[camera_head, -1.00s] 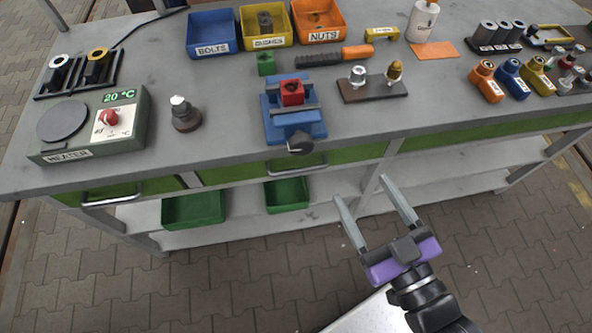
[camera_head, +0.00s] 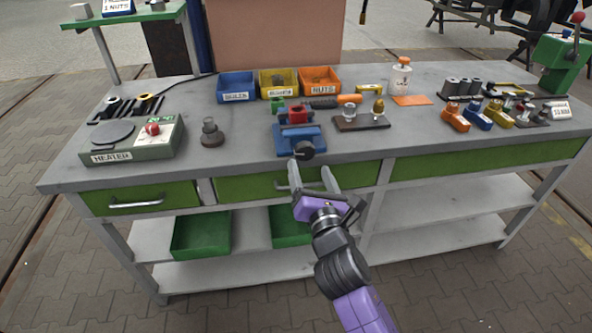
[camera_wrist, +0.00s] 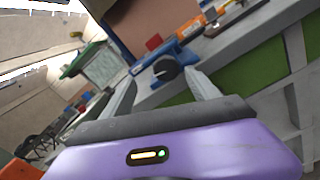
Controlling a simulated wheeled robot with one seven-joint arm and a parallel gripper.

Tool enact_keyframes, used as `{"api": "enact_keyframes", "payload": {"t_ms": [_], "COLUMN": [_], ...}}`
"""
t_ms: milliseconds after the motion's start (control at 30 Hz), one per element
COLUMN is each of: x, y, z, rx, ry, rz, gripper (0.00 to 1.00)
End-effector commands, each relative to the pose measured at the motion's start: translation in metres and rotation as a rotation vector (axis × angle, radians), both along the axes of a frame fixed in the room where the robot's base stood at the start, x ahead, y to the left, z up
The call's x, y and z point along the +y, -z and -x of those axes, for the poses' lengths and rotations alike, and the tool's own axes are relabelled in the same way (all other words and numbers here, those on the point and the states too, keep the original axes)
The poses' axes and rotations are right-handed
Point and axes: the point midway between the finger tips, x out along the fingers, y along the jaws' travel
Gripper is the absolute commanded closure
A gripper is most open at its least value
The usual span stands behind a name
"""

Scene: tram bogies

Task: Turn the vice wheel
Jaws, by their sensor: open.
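The blue vice (camera_head: 300,137) stands at the front edge of the grey bench and holds a red block (camera_head: 298,115). Its dark round vice wheel (camera_head: 304,151) faces me at the bench edge. My gripper (camera_head: 310,172) is open and empty, just in front of and below the wheel, its two fingers pointing up towards it. In the wrist view the wheel (camera_wrist: 165,70) shows between the two fingers (camera_wrist: 163,92) and beyond their tips, with the blue vice (camera_wrist: 178,54) behind it. I see no contact between fingers and wheel.
A green drawer front (camera_head: 250,188) with a handle lies under the bench top, close to my fingers. A heater (camera_head: 135,142) and a dark knobbed part (camera_head: 211,132) stand left of the vice. A dark stand (camera_head: 361,121) stands to the right.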

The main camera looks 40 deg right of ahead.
Motion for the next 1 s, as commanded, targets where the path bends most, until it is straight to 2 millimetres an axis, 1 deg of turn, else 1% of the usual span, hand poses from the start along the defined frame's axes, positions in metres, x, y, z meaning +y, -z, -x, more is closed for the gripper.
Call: {"api": "enact_keyframes", "payload": {"t_ms": [33,100,267,367,700,833,1000], "x": [-0.003,-0.005,-0.007,-0.012,-0.040,-0.046,-0.048], "y": [0.002,0.004,0.005,0.005,0.005,0.005,0.006], "z": [0.001,0.003,0.002,-0.006,-0.047,-0.057,-0.061], "rx": [0.049,0.101,0.147,0.149,0.147,0.147,0.148], "ry": [0.014,0.025,0.029,0.029,0.028,0.027,0.026], "rz": [0.059,0.123,0.184,0.189,0.187,0.186,0.184], "gripper": [0.30,0.30,0.30,0.30,0.30,0.30,0.30]}}
